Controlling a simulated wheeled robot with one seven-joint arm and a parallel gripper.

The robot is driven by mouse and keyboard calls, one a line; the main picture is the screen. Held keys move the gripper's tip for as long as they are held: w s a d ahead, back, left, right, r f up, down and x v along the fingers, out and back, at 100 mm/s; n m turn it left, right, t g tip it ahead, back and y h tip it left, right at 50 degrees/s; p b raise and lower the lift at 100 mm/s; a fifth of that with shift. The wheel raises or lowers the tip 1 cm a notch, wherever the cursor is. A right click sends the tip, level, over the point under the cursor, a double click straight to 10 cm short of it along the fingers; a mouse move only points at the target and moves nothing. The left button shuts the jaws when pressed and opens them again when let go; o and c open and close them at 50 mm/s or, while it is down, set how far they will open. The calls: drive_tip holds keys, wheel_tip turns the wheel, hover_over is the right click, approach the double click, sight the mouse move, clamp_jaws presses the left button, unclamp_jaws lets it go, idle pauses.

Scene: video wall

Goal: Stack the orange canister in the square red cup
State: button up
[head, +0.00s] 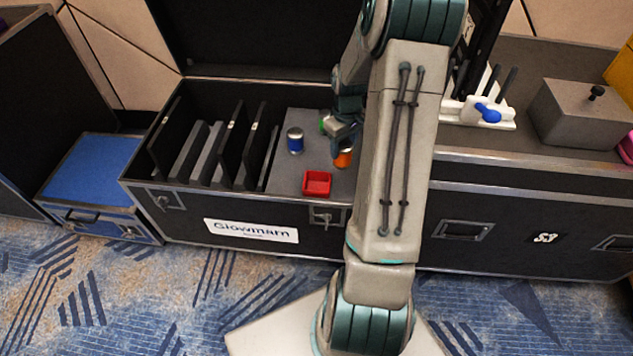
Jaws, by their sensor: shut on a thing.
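The square red cup (317,184) stands on the grey surface inside the open flight case, near its front edge, with its open top showing. The orange canister (343,159) is behind and to the right of the cup, partly hidden by my arm and fingers. My gripper (343,143) is shut on the orange canister. Whether the canister touches the grey surface or hangs just above it, I cannot tell.
A blue canister (295,140) stands left of my gripper, and something green (324,124) shows behind it. Dark upright dividers (233,142) fill the case's left half. The grey surface (286,176) left of the cup is clear.

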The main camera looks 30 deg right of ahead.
drive_tip(key=shift+w+a+f+b, duration=0.15)
drive_tip(key=shift+a+f+b, duration=0.5)
drive_tip(key=shift+a+f, duration=0.7)
drive_tip(key=shift+w+a+f+b, duration=0.15)
drive_tip(key=shift+a+f+b, duration=0.55)
drive_tip(key=shift+a+f, duration=0.65)
drive_tip(key=shift+w+a+f+b, duration=0.15)
drive_tip(key=shift+a+f+b, duration=0.5)
drive_tip(key=shift+a+f, duration=0.7)
drive_tip(key=shift+d+f, duration=0.25)
drive_tip(key=shift+f, duration=0.05)
drive_tip(key=shift+f, duration=0.3)
drive_tip(key=o, duration=1.1)
drive_tip(key=shift+o, duration=0.2)
wheel_tip(320, 180, up, 13)
drive_tip(key=p, duration=0.4)
drive_tip(key=shift+f, duration=0.2)
drive_tip(key=s+a+r+m, duration=0.1)
drive_tip(key=s+a+r, duration=0.5)
drive_tip(key=s, duration=0.3)
drive_tip(key=s+a+r+m+t, duration=0.1)
drive_tip(key=s+a+r, duration=0.5)
drive_tip(key=s+a, duration=0.2)
drive_tip(key=shift+s, duration=0.9)
